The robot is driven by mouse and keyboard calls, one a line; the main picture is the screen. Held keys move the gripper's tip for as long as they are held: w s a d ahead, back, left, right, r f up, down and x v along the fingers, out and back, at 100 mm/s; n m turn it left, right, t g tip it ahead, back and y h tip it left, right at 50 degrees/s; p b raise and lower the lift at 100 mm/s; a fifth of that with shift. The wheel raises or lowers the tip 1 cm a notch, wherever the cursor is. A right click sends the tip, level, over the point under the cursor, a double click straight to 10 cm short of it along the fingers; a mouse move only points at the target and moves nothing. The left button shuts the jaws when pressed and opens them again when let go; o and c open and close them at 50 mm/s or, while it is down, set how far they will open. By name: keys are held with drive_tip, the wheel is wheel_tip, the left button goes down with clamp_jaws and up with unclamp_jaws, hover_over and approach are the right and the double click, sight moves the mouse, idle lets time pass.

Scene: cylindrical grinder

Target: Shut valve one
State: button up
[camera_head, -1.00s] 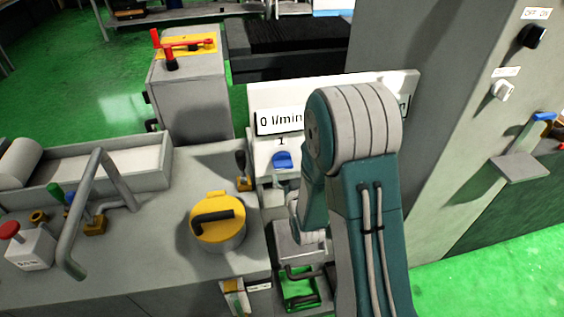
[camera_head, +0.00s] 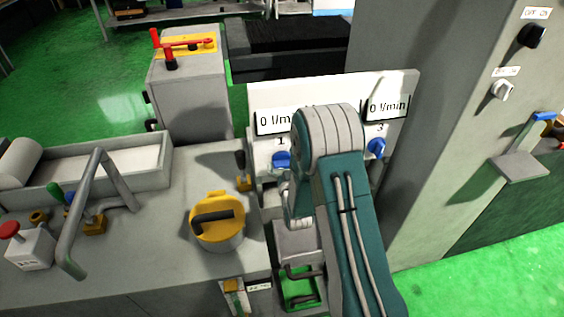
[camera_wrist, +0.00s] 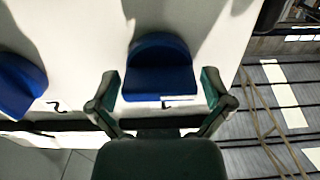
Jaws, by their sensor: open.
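Valve one has a blue handle (camera_head: 281,160) on the white panel, under a "1" label and a "0 l/min" display. In the wrist view its blue handle (camera_wrist: 158,68) sits in the middle, with part of a label in front of it. My gripper (camera_wrist: 160,88) is open, with one finger to each side of the handle and a visible gap on both sides. I cannot tell how deep the fingers reach.
A second blue valve (camera_wrist: 18,85), marked "2", is left in the wrist view. Valve three (camera_head: 376,148) is right of my arm in the head view. A yellow-lidded pot (camera_head: 218,218) and a bent grey pipe (camera_head: 85,200) stand left of the panel.

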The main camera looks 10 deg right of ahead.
drive_tip(key=shift+w, duration=0.65)
drive_tip(key=c, duration=0.8)
